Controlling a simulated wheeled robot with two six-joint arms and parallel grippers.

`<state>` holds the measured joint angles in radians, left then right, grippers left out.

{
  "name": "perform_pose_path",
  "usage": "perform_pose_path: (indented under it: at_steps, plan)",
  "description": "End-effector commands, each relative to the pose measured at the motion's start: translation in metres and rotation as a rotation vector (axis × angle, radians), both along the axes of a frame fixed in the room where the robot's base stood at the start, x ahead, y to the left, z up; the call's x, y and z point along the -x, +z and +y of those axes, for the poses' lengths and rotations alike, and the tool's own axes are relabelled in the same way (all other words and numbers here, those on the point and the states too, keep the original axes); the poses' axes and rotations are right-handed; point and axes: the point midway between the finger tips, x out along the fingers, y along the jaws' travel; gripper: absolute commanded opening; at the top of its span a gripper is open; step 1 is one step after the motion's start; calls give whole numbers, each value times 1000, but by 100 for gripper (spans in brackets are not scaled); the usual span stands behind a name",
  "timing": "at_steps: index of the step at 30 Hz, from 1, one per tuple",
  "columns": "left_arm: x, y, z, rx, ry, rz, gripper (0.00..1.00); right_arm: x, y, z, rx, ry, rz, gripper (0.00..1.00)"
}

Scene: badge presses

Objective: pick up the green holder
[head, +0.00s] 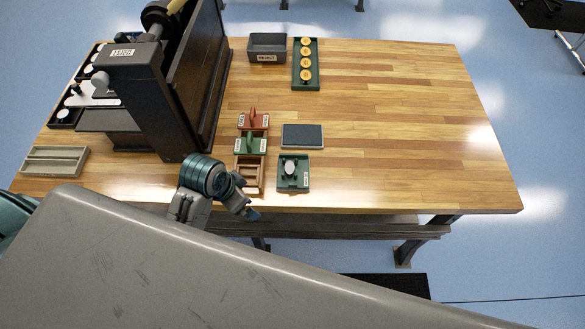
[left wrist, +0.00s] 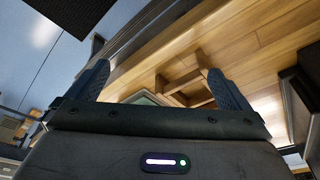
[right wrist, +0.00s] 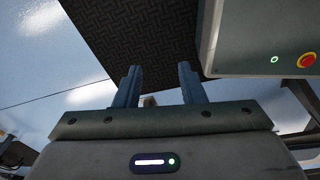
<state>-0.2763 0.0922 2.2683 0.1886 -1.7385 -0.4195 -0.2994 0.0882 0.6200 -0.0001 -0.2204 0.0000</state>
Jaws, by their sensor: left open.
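The green holder (head: 250,147) has an upright handle and a white label. It sits in the middle place of a wooden rack (head: 249,175), between a red holder (head: 253,121) and an empty front place. My left gripper (head: 251,213) is at the table's front edge, just in front of the rack and apart from the green holder. In the left wrist view my left gripper (left wrist: 160,73) is open and empty, with the rack (left wrist: 183,80) beyond its fingers; I cannot make out the green holder there. My right gripper (right wrist: 158,78) is open and empty, facing the dark floor mat.
A green tray (head: 293,184) with a pale round piece and a dark grey pad (head: 302,135) lie right of the rack. A large dark press (head: 150,90) stands to the left. A reject bin (head: 267,48) and badge tray (head: 305,83) are at the back. The table's right side is clear.

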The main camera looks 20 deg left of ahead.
Motion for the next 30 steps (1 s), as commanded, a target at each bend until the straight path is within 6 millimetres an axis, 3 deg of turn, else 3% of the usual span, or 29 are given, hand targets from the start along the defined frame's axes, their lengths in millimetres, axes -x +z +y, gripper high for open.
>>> perform_pose_path:
  at_steps: [5,10,15,19,24,30]
  plan:
    - [-41,11,-15,34,-199,-2,100,-1,1,0,0,0,-2,36]
    - [-94,36,-36,81,-495,-25,100,0,1,5,-5,-1,-1,36]
    - [-123,58,-50,111,-710,-50,100,1,0,13,-14,-5,0,36]
    - [-131,60,-55,122,-777,-61,100,0,-3,15,-16,-4,-1,36]
    - [-134,35,-66,125,-787,-61,100,0,-16,13,-14,-5,0,36]
    - [-137,18,-74,122,-785,-61,100,1,-3,9,-9,-3,1,36]
